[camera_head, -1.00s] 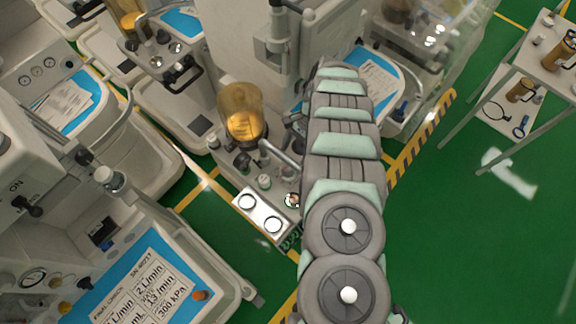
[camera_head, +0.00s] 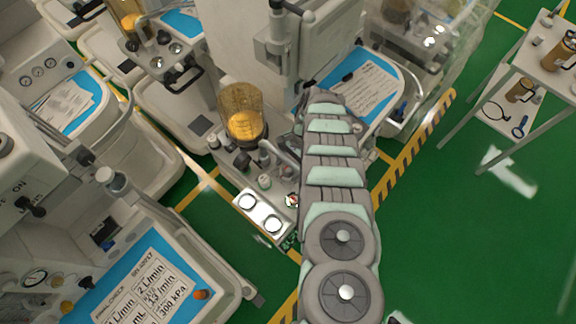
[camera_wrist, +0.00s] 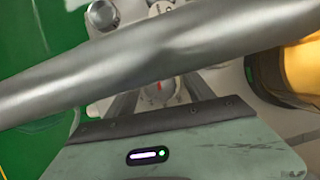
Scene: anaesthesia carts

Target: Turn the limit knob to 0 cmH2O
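A pale knob (camera_wrist: 160,88) with a red mark shows in the wrist view, partly hidden behind a thick metal tube (camera_wrist: 110,68). I cannot make out a scale or its reading. My gripper (camera_wrist: 163,95) shows its two dark fingers apart, left and right of the pale knob. The tube crosses in front and hides their tips, so contact with the knob cannot be told. In the head view my arm hides the gripper. The machine's top with several small knobs and a white-capped one (camera_head: 264,181) lies left of my arm.
An amber bellows canister (camera_head: 242,115) stands just left of my arm; an amber part (camera_wrist: 303,68) is close at right in the wrist view. Carts crowd the left; green floor (camera_head: 440,240) is open at right.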

